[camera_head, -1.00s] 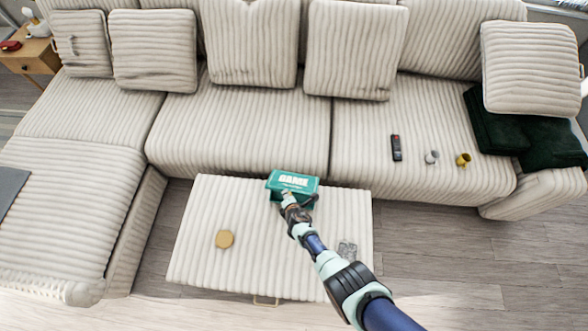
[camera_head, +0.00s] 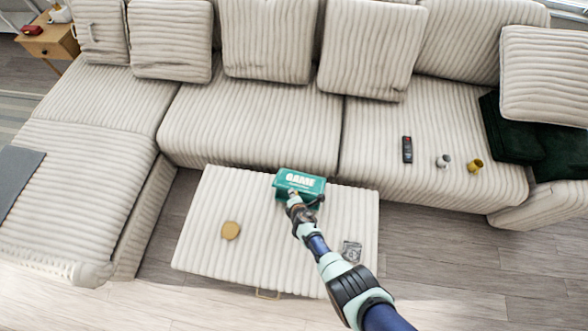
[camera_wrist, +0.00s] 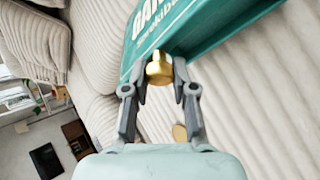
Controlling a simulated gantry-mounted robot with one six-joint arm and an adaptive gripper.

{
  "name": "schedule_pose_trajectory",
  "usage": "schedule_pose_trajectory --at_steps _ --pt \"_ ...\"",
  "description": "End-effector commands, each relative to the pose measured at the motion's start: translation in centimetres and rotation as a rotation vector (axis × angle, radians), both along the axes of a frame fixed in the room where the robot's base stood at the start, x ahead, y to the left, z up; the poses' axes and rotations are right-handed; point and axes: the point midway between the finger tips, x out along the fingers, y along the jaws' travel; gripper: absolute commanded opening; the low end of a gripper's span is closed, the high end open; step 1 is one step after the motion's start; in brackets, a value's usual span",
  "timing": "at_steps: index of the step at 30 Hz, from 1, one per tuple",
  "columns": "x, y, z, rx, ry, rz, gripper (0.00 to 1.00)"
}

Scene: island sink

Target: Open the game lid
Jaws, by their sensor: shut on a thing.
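My gripper (camera_head: 294,197) reaches the box's near side from the lower right. In the wrist view my gripper (camera_wrist: 161,72) has its fingertips on both sides of the gold knob, shut on it. The lid looks tilted up at its near edge, with a dark band below; the box's inside is hidden.
The ottoman (camera_head: 215,205) also holds a round tan disc (camera_head: 230,230) and a clear, glass-like item (camera_head: 351,251). The sofa behind carries a remote (camera_head: 407,149), a grey cup (camera_head: 443,161) and a yellow cup (camera_head: 475,166). The ottoman's left half is mostly clear.

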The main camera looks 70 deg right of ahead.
Motion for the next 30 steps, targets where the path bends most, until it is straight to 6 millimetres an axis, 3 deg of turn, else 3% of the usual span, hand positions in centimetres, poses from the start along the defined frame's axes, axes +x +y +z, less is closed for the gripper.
schedule_pose_trajectory --at_steps 7,8,12,23,30 --pt "0.0 0.0 0.1 -0.001 0.0 0.001 0.0" --pt "0.0 0.0 0.1 -0.001 0.0 0.001 0.31" --pt "0.0 0.0 0.0 -0.001 0.0 0.001 0.53" --pt "-0.1 0.0 0.2 -0.004 -0.001 -0.003 0.53" --pt "-1.1 1.3 1.7 -0.007 -0.002 -0.009 0.53"
